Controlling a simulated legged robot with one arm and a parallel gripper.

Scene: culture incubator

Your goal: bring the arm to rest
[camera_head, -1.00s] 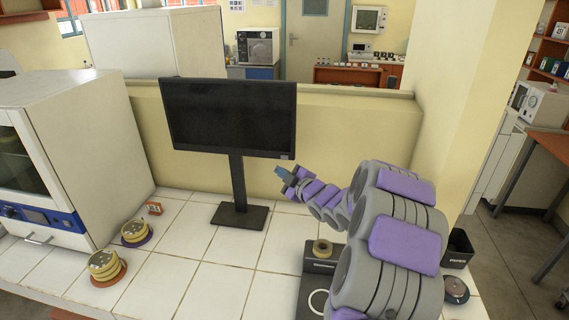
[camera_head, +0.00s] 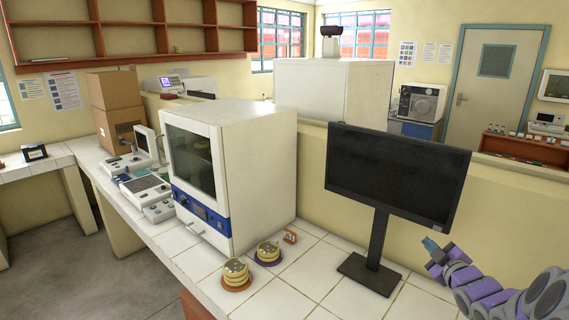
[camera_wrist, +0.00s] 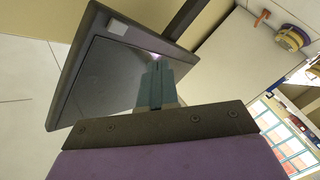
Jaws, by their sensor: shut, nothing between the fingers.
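My arm (camera_head: 500,290) reaches in from the lower right of the head view, grey with purple panels. My gripper (camera_head: 431,245) is at its end, raised above the tiled counter, just right of the monitor stand. In the wrist view my gripper (camera_wrist: 156,72) shows its blue-grey fingers together, with nothing between them. The dark monitor (camera_wrist: 110,72) lies beyond the fingers there. It also stands in the head view (camera_head: 395,180), apart from the gripper as far as I can tell.
A white incubator (camera_head: 255,185) stands left of the monitor. Two stacks of dishes, one on an orange base (camera_head: 236,274) and one on a purple base (camera_head: 268,253), sit before it. Bench instruments (camera_head: 148,190) and boxes (camera_head: 117,110) are further left. Bare tiles (camera_head: 300,280) lie in front.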

